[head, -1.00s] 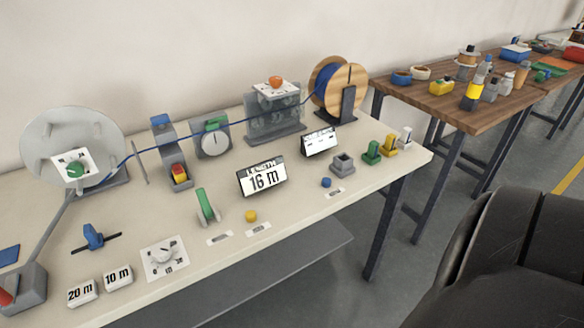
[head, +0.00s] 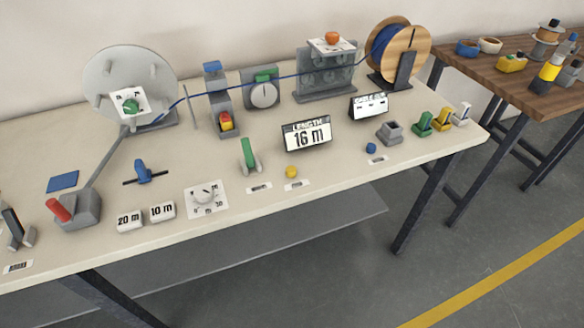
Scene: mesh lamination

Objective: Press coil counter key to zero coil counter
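A tilted counter display (head: 306,136) on the bench reads "LENGTH 16 m". A small yellow button-like piece (head: 291,172) stands in front of it, by a small label (head: 296,185). A small blue button-like piece (head: 371,148) stands further right, in front of a second tilted display (head: 368,107) whose text is too small to read. I cannot tell from the picture which piece is the coil counter key. Neither of my grippers is in view.
The bench (head: 330,185) also holds a grey coiling disc (head: 105,85), a blue cable running to a wooden spool (head: 413,45), a green lever (head: 248,153), a dial plate (head: 207,197), a red-handled lever (head: 60,210) and coloured holders (head: 424,123). A wooden table stands right.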

